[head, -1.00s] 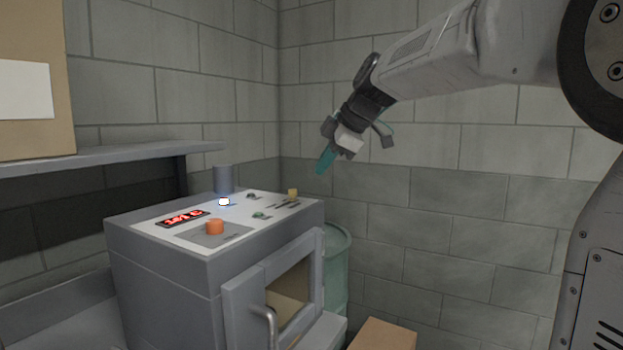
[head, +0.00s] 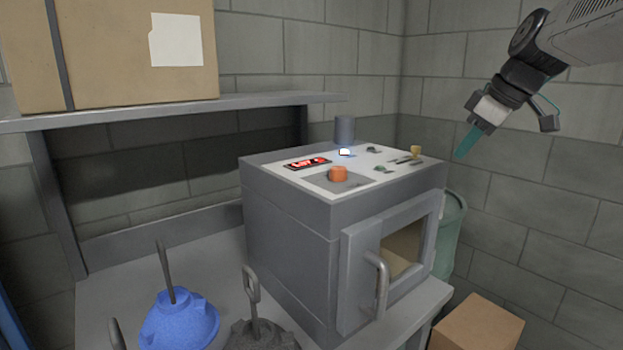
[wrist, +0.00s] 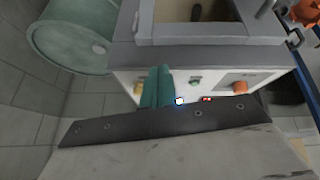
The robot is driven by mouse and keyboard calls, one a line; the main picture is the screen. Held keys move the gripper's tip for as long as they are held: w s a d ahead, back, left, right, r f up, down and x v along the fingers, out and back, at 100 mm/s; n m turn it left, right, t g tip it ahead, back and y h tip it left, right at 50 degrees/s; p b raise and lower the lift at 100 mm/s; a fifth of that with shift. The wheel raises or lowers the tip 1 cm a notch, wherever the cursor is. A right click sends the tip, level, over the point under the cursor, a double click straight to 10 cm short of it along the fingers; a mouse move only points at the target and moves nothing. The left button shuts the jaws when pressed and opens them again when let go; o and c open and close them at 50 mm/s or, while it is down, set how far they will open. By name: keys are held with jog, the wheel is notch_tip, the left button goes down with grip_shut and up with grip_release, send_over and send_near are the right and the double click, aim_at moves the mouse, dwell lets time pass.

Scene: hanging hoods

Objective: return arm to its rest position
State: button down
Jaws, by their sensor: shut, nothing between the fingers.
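My gripper (head: 467,142) is at the upper right in the head view, with its teal fingers pointing down and to the left. It is shut and empty, in the air to the right of the grey machine (head: 285,215) and apart from its top panel. In the wrist view the shut teal fingers (wrist: 157,86) stand out in front of the machine's white panel. The panel carries an orange knob (head: 337,174), a red display (head: 307,163) and a lit white button (head: 345,152). My upper arm is cut off by the right edge of the head view.
A green barrel (head: 452,225) and a cardboard box (head: 478,325) stand right of the machine. A shelf (head: 150,112) holds a large carton (head: 125,75) at the left. A blue hood (head: 180,322) and a dark hood (head: 262,335) are on the bench. Brick walls stand behind.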

jog(key=s+a+f+m+g+h, duration=0.1)
jog(key=s+f+m, duration=0.2)
jog(key=s, duration=0.7)
jog(key=s+a+f+m+g+h, duration=0.1)
jog(key=s+a+f+m, duration=0.1)
jog(key=s+f, duration=0.6)
jog(key=s+a+f+m+g+h, duration=0.1)
jog(key=s+f+m, duration=0.3)
jog(key=s, duration=0.9)
notch_tip(320, 180, down, 2)
jog(key=shift+s+a+f, duration=0.25)
jog(key=shift+a, duration=0.3)
